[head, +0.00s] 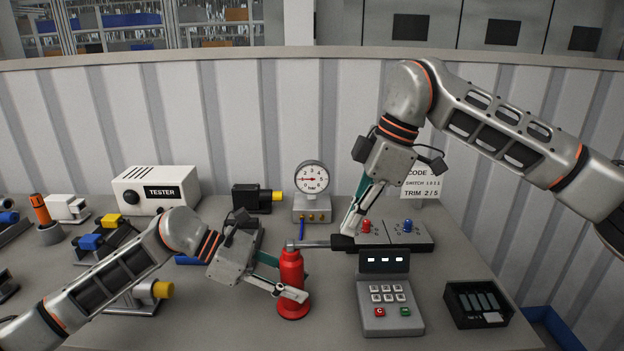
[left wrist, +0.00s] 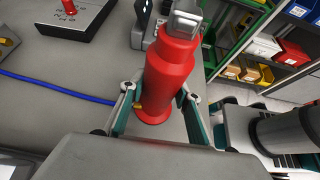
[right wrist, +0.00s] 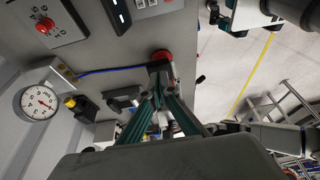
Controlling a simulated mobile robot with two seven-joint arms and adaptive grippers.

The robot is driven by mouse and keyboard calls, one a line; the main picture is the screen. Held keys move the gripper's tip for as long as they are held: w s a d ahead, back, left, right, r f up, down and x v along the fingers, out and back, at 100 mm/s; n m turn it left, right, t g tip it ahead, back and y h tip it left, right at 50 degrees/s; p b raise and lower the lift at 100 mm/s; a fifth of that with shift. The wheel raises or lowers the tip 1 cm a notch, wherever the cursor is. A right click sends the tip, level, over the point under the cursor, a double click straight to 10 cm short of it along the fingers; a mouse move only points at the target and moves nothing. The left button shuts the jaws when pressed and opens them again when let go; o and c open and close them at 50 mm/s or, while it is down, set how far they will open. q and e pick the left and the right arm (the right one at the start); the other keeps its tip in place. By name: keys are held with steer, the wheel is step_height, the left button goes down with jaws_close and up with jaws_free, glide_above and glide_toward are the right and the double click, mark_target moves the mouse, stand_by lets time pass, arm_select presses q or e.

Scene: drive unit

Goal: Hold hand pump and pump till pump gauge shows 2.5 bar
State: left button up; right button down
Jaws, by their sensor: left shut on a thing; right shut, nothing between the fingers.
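The red hand pump (head: 291,272) stands upright on the table, its lever (head: 312,244) pointing right, roughly level, with a black grip (head: 342,243). My left gripper (head: 292,293) is shut on the pump's lower body; in the left wrist view its fingers flank the red cylinder (left wrist: 168,75). My right gripper (head: 349,232) is shut and empty, its tips at or just above the black grip; contact cannot be told. The gauge (head: 312,177) stands behind the pump; its red needle points left, near the 1. The dial also shows in the right wrist view (right wrist: 38,103).
A grey keypad unit (head: 388,298) stands right of the pump, with a switch box (head: 405,236) with red and blue knobs behind it. A black tray (head: 476,304) is at the right. The tester (head: 157,190) is at the back left. A blue hose (left wrist: 60,88) runs to the pump.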

mark_target(352, 239)
stand_by(0.4)
stand_by(1.5)
steer(key=shift+f, duration=0.1)
stand_by(0.5)
steer(key=shift+a+f, duration=0.2)
steer(key=shift+f, duration=2.45)
steer(key=shift+d+r, duration=0.15)
steer(key=shift+r, duration=1.25)
steer(key=shift+d+r, duration=0.1)
steer(key=shift+r, duration=1.25)
